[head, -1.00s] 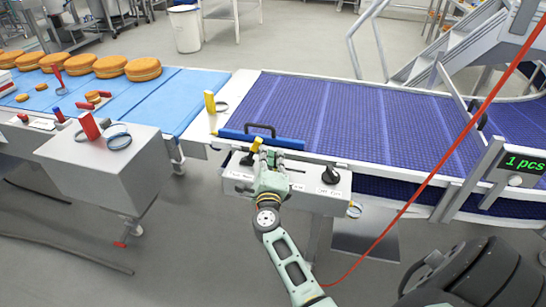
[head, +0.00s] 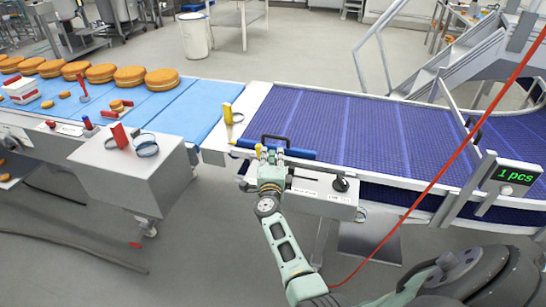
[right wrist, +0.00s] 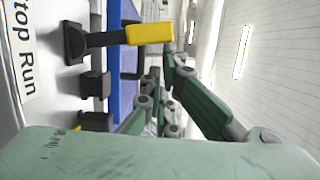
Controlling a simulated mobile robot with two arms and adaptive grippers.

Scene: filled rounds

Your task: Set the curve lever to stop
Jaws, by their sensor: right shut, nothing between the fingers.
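A yellow-handled lever (right wrist: 150,33) on a black stem stands out from a grey control box, beside a label ending in "top Run" in the right wrist view. Its yellow tip (head: 258,149) shows just left of my right gripper (head: 272,156) in the head view. My right gripper (right wrist: 163,103) is shut and empty, close beside the lever. I cannot tell whether it touches the lever. Part of the lever's base is hidden by the gripper in the head view. The label naming the lever is too small to read there. My left gripper is not in view.
The control box (head: 318,192) also bears a black knob (head: 340,184) at its right. A purple belt (head: 370,130) lies behind it, with a blue bar at its edge. A second box (head: 130,170) with a red lever (head: 119,135) stands left. A red cable crosses at right.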

